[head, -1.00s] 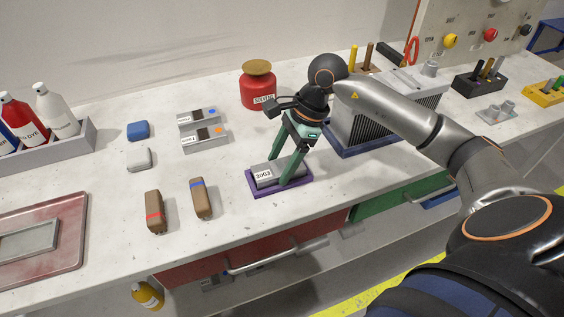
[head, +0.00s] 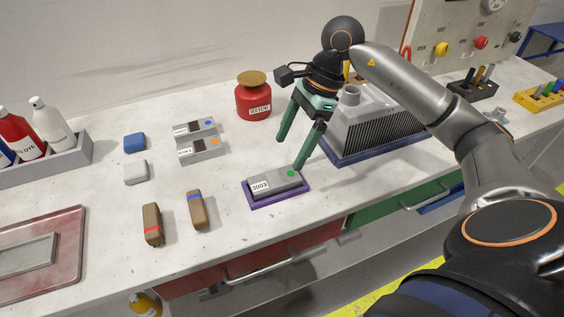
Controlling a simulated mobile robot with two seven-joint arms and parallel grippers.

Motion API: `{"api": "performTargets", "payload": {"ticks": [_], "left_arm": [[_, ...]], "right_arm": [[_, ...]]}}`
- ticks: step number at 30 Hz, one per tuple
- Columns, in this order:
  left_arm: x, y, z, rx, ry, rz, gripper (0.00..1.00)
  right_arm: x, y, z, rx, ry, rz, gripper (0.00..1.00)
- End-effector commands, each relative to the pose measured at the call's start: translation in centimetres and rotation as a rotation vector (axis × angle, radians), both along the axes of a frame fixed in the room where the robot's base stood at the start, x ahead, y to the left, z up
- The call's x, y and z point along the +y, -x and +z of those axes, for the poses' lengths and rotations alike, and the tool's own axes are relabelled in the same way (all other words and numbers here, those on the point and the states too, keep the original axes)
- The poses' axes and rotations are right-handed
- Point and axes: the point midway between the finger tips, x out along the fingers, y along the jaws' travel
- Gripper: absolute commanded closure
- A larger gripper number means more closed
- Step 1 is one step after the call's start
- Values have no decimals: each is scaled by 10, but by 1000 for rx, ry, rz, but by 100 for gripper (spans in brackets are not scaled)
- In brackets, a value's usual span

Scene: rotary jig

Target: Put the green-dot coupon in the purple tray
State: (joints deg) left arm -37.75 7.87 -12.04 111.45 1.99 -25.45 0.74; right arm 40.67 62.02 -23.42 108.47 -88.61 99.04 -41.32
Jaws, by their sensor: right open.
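The green-dot coupon (head: 272,182) is a grey block with a white label reading 3003 and a green dot at its right end. It lies in the purple tray (head: 283,199), near the front edge of the bench. My right gripper (head: 290,154) is open and empty, above and behind the tray. Its right finger comes down just behind the coupon's green-dot end in the picture; it appears clear of the coupon. My left gripper is not in view.
Two other coupons, with a blue dot (head: 195,127) and an orange dot (head: 201,149), lie to the left. A red solvent pot (head: 253,99) stands behind. A finned grey housing (head: 376,122) stands to the right. Brown blocks (head: 197,210) lie left of the tray.

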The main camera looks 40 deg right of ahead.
Motion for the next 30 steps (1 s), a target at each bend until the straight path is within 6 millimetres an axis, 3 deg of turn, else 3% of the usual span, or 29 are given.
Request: {"api": "performTargets", "payload": {"ticks": [3,9,30], "left_arm": [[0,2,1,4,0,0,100],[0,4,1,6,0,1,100],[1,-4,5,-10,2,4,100]], "right_arm": [[-8,1,19,-3,1,-2,8],[-13,3,32,-3,0,0,8],[-13,3,33,-4,1,-1,8]]}}
